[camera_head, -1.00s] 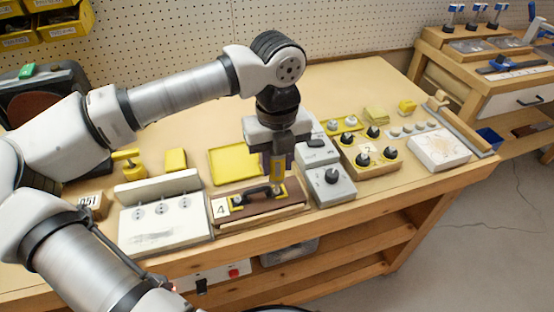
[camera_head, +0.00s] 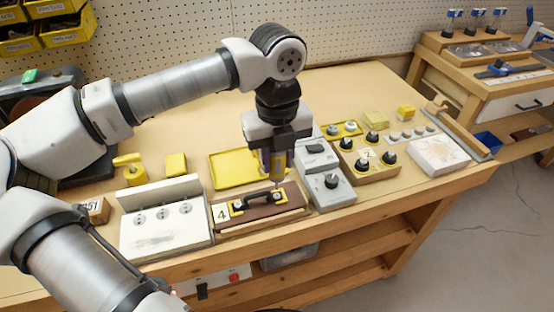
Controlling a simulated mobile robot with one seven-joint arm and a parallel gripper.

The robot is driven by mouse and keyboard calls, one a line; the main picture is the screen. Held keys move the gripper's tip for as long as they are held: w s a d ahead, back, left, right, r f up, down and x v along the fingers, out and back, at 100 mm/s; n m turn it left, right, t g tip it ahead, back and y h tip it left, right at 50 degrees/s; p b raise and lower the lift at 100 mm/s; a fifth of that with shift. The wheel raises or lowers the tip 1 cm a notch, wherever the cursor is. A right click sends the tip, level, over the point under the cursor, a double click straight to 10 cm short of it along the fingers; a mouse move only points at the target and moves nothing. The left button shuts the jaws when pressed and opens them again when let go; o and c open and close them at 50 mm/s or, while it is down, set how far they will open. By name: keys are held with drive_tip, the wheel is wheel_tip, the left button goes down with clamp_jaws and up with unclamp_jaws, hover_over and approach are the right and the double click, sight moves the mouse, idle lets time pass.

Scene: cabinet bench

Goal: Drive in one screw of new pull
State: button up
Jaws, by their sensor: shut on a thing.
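My gripper (camera_head: 277,148) is shut on a yellow-handled screwdriver (camera_head: 278,165), which hangs upright with its tip down. The new pull (camera_head: 258,201) is a black handle with yellow pieces at its ends, lying on a brown board (camera_head: 284,206) beside a white card marked 4 (camera_head: 221,214). The screwdriver's thin shaft is over the right end of the pull. I cannot tell whether its tip touches a screw there; the screw itself is too small to make out.
A yellow tray (camera_head: 232,170) lies just behind the board. A white fixture with several round fittings (camera_head: 163,238) stands to the left. Grey boxes with a black knob (camera_head: 331,192) stand close on the right. The bench's front edge is just below the board.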

drive_tip(key=shift+r+p, duration=0.7)
drive_tip(key=shift+r, duration=1.15)
